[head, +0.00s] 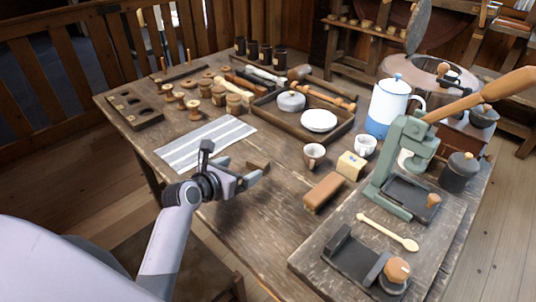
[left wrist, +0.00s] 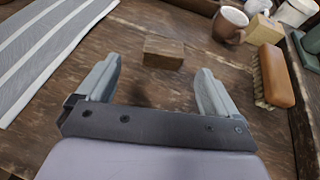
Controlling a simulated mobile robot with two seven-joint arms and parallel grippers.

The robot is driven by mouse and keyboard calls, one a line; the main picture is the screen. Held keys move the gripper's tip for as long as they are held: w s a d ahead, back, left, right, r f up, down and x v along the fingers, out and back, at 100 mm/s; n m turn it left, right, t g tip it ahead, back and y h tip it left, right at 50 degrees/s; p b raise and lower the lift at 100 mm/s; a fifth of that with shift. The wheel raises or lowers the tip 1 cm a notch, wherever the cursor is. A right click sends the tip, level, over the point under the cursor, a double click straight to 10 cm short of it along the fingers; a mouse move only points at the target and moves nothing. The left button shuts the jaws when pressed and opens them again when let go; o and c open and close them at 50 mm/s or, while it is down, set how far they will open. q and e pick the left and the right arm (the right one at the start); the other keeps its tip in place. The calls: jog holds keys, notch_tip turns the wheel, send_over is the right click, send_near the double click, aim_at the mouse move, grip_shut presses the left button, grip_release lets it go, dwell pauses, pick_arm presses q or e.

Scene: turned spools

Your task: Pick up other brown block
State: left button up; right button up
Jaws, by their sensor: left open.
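A small dark brown block (left wrist: 164,51) lies on the worn wooden table, just ahead of the gap between my left fingers in the left wrist view. In the head view the block (head: 259,166) shows partly, next to the fingertips. My left gripper (head: 248,175) is open and empty, low over the table near its front edge. Its two fingers also show in the left wrist view (left wrist: 159,72), spread wider than the block. A longer brown brush (head: 325,191) lies to the right; its bristles show in the left wrist view (left wrist: 277,76). My right gripper is not in view.
A striped cloth (head: 205,143) lies left of the block. A brown cup (head: 314,155), a pale yellow block (head: 351,165) and a green press (head: 400,165) stand to the right. A wooden tray (head: 345,127) with dishes and several turned spools (head: 194,110) are farther back.

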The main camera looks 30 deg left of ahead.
aim_at(255, 164)
pick_arm(q)
jog(key=shift+x, duration=0.9)
jog(key=shift+d+b+x, duration=0.15)
jog(key=shift+b+x, duration=0.3)
jog(key=shift+x, duration=0.85)
jog(key=shift+d+b+x, duration=0.15)
jog(key=shift+b+x, duration=0.25)
jog(key=shift+x, duration=0.95)
jog(key=shift+s+f, duration=0.1)
jog(key=shift+f, duration=0.05)
jog(key=shift+c, duration=0.3)
jog(key=c, duration=1.1)
